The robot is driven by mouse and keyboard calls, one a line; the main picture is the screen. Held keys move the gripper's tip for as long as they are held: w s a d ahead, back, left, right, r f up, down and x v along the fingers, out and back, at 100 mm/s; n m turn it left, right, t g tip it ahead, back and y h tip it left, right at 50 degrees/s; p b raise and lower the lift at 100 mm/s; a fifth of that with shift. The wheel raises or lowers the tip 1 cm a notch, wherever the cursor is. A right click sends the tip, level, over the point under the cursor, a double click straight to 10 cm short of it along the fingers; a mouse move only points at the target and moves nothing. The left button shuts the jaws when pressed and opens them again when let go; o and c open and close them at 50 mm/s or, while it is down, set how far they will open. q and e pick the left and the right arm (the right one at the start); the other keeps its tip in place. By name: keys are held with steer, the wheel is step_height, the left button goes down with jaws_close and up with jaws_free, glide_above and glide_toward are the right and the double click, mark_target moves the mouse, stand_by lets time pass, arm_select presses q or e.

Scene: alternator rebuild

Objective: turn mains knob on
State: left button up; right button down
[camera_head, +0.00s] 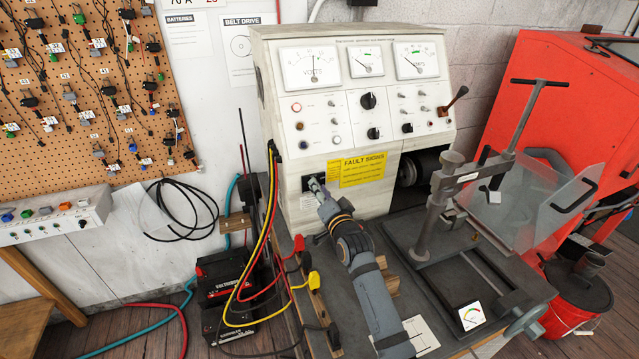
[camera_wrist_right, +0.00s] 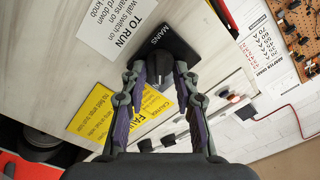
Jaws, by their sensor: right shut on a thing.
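The black mains knob (camera_wrist_right: 157,76) sits on a black plate marked MAINS (camera_wrist_right: 172,42), on the pale front of the test bench (camera_head: 296,204). My right gripper (camera_wrist_right: 160,70) is shut on the knob, with one finger on each side of it in the right wrist view. In the head view my right gripper (camera_head: 317,186) reaches the plate left of the yellow fault signs label (camera_head: 363,169) and mostly hides the knob. My left gripper is not in view.
Yellow, red and black cables (camera_head: 272,215) hang just left of the gripper down to batteries (camera_head: 222,277). A grey press-like fixture (camera_head: 440,200) stands right of my arm. Dials, knobs and a lever (camera_head: 456,97) are above.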

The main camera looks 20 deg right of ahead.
steer(key=shift+m+p, duration=0.7)
steer(key=shift+m, duration=0.4)
steer(key=c, duration=1)
jaws_free()
steer(key=s, duration=1.2)
steer(key=shift+d, duration=0.25)
steer(key=shift+f, duration=0.1)
